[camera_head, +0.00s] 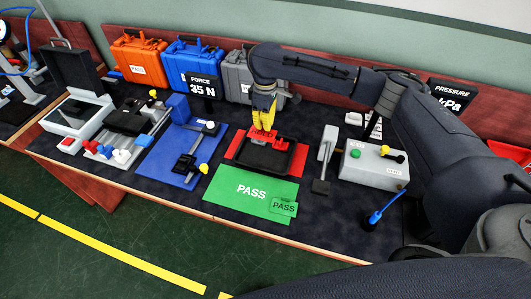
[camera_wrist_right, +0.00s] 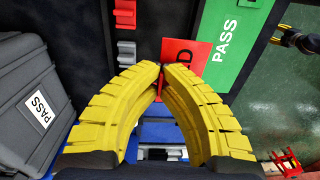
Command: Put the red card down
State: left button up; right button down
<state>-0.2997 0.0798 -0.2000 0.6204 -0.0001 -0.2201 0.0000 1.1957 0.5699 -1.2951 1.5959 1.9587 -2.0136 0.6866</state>
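The red card (camera_wrist_right: 200,52) carries large dark letters, partly hidden by a finger, in the right wrist view. My right gripper (camera_wrist_right: 161,66) has its yellow fingertips brought together at the card's edge and looks shut on it. In the head view the right gripper (camera_head: 263,128) points down over the rear left of a black tray on a red mat (camera_head: 239,153). The red card (camera_head: 258,135) is a small patch at the fingertips there; whether it touches the tray is unclear. My left gripper is not in view.
A green PASS mat (camera_head: 235,190) with a small green PASS card (camera_head: 285,208) lies in front. A blue fixture (camera_head: 165,160) stands left, a grey control box (camera_head: 370,172) right. Orange (camera_head: 138,58), blue (camera_head: 188,66) and grey (camera_head: 238,75) cases stand behind.

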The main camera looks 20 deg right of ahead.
aim_at(265, 156)
notch_tip(265, 156, down, 15)
jog(key=shift+f, duration=0.15)
dwell(0.6)
jog(key=shift+f, duration=0.1)
jog(key=c, duration=1.6)
grip_release()
notch_tip(265, 156, up, 12)
jog(key=shift+w, duration=0.15)
